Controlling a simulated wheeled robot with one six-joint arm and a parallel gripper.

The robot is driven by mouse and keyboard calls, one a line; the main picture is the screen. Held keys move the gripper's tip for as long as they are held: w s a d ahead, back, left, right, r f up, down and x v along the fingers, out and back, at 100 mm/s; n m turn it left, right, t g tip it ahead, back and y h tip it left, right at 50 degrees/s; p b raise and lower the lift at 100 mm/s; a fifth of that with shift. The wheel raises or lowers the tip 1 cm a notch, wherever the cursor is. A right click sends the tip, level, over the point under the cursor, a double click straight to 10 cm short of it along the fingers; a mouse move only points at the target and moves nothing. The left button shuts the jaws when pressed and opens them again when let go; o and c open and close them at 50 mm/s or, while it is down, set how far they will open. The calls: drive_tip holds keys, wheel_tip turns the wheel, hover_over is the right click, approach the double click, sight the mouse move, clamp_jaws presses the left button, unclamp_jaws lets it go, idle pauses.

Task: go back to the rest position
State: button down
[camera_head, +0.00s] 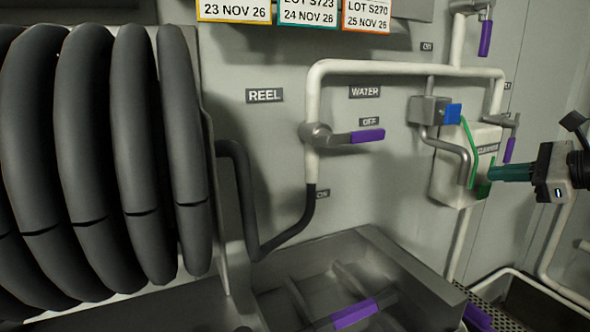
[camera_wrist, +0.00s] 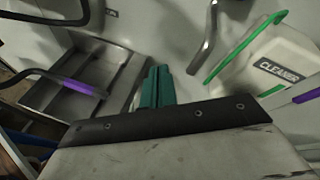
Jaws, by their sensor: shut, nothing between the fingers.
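My gripper (camera_head: 490,173) reaches in from the right edge in the head view. Its green fingers are shut with nothing between them, and their tips are close to the white cleaner box (camera_head: 454,185) on the wall. I cannot tell whether they touch its green strap. In the wrist view the green fingers (camera_wrist: 157,87) are together at the middle, with the cleaner box (camera_wrist: 280,55) to their right and apart from them.
A black hose reel (camera_head: 90,150) fills the left. A water pipe (camera_head: 400,67) carries a purple-handled valve (camera_head: 367,135) beside an OFF label. A metal sink (camera_head: 370,250) with a purple-handled part (camera_head: 354,313) lies below. Another bin (camera_head: 530,300) stands at the lower right.

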drive_tip(key=s+a+f+n+g+h, duration=0.3)
drive_tip(key=s+a+f+n+g, duration=0.2)
drive_tip(key=s+a+n, duration=0.3)
drive_tip(key=s+a+f+n+g+h, duration=0.4)
drive_tip(key=s+a+f+n, duration=0.3)
drive_tip(key=s+n, duration=0.6)
drive_tip(key=a+n+g, duration=0.1)
drive_tip(key=a+n, duration=0.1)
drive_tip(key=n, duration=0.1)
drive_tip(key=shift+s+a+g, duration=0.2)
drive_tip(key=shift+s+g, duration=0.1)
drive_tip(key=shift+s, duration=0.05)
drive_tip(key=shift+d, duration=0.1)
